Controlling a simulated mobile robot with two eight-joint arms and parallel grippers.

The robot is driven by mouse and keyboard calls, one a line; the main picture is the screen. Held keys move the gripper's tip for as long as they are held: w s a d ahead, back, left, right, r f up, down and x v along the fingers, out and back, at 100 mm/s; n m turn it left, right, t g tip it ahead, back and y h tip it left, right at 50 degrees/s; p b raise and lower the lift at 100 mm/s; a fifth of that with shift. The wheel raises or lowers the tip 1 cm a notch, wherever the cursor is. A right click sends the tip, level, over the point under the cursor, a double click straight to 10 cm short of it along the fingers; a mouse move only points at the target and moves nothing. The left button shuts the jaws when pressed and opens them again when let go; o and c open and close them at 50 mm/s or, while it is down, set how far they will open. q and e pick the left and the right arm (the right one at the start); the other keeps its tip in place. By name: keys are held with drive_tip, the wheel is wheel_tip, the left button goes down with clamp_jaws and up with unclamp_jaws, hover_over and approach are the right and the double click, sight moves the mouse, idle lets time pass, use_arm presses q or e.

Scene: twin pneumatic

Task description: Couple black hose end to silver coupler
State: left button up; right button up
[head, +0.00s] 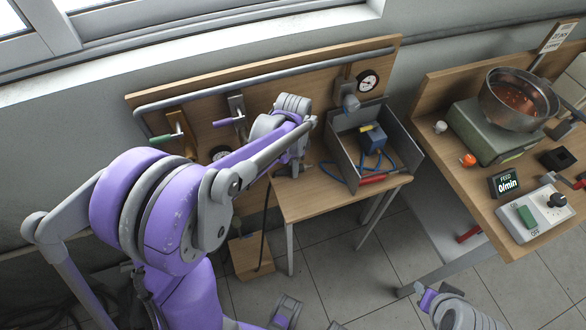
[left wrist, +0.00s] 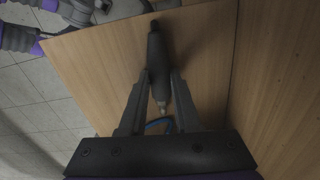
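My left gripper (left wrist: 160,75) is low over the small wooden table, its two fingers on either side of a black hose end (left wrist: 157,50) with a pale metal tip. In the left wrist view the fingers lie close along its sides; whether they press on it I cannot tell. In the head view the left gripper (head: 292,166) is partly hidden by its arm. The black hose (head: 264,222) hangs off the table's front. A silver fitting with a purple handle (head: 229,121) is on the back board; its lower part, where a coupler may be, is hidden by my arm.
A brass fitting with a green handle (head: 163,139) is left of the silver one. A grey open box (head: 345,150) with a blue block and blue hose stands on the table's right. A pressure gauge (head: 367,81) is above it. A second bench (head: 450,170) stands at right.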

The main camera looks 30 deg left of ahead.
use_arm(q)
clamp_jaws()
drive_tip(key=shift+r, duration=0.1)
